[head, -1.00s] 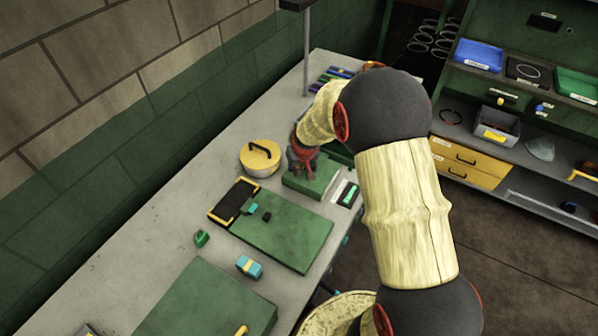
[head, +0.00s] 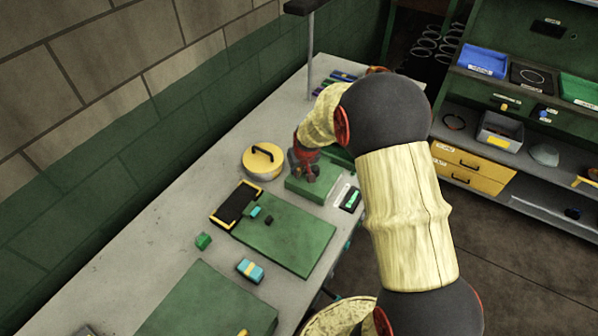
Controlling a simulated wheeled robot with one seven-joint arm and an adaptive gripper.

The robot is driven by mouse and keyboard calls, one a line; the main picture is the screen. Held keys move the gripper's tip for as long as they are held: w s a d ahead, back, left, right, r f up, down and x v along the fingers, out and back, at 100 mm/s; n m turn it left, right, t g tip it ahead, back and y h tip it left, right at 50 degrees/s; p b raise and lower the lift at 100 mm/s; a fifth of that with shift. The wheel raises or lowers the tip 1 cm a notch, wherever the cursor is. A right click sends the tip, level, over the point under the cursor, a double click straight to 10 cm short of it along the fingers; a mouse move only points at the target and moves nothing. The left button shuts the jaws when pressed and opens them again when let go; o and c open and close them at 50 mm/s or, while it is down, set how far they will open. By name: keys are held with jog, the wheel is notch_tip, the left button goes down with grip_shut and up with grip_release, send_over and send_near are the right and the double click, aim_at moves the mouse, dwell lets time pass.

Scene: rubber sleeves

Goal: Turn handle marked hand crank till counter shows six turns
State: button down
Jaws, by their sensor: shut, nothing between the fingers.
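My gripper (head: 305,172), red and dark, is at the green box (head: 322,188) on the bench, over its upper left part. It is small in the head view, but its fingers look closed with nothing held. I cannot tell whether it touches the box. No crank handle can be made out; the gripper and arm may hide it. A small dark device with a bright green display (head: 350,199) lies just right of the box. It may be the counter, but its reading is too small to make out.
A round yellow tin (head: 262,162) with a black handle stands left of the box. A black tray with yellow ends (head: 236,204), a green mat (head: 285,236) and small blocks (head: 250,270) lie nearer. Shelves with bins (head: 500,130) stand at right.

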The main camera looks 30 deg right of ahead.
jog(key=shift+w, duration=0.25)
jog(key=shift+w+a+b, duration=0.15)
jog(key=shift+w+b, duration=0.15)
jog(key=shift+w, duration=0.65)
jog(key=shift+w+d, duration=0.2)
jog(key=shift+w, duration=0.9)
dwell(0.6)
